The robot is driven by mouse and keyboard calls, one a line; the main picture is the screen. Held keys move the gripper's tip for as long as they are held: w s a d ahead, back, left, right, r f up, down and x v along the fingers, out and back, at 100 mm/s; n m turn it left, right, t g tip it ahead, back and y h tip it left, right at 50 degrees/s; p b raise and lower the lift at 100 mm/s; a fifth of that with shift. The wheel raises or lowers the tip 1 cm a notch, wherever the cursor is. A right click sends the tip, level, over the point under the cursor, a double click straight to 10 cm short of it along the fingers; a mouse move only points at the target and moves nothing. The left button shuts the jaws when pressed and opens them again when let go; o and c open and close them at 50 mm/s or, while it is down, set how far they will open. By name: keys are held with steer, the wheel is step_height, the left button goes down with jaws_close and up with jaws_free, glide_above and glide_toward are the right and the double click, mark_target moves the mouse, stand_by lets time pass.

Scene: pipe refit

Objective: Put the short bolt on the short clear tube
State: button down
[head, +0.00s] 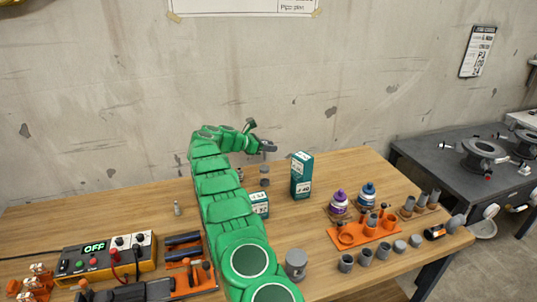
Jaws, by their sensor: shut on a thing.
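My gripper (262,142) is at the far end of my green arm, raised above the back of the wooden bench. It is shut on a small dark grey thing, too small to identify surely as the short bolt. A small grey fitting (264,181) stands on the bench below the gripper, apart from it. Another small grey piece (241,173) is partly hidden beside my arm. A small upright grey piece (177,208) stands alone left of my arm. I cannot make out a short clear tube; my arm hides part of the bench.
A tall green box (302,175) and a lower green box (259,204) stand right of my arm. Purple (339,201) and blue (367,194) bottles stand behind an orange rack (350,240). A meter box (104,258) is front left. The back left bench is clear.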

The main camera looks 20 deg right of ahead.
steer(key=shift+w+f, duration=0.1)
steer(key=shift+f, duration=0.05)
steer(key=shift+w+f, duration=0.1)
steer(key=shift+f, duration=1.6)
steer(key=shift+f, duration=0.15)
steer(key=c, duration=0.8)
jaws_free()
steer(key=shift+c, duration=0.2)
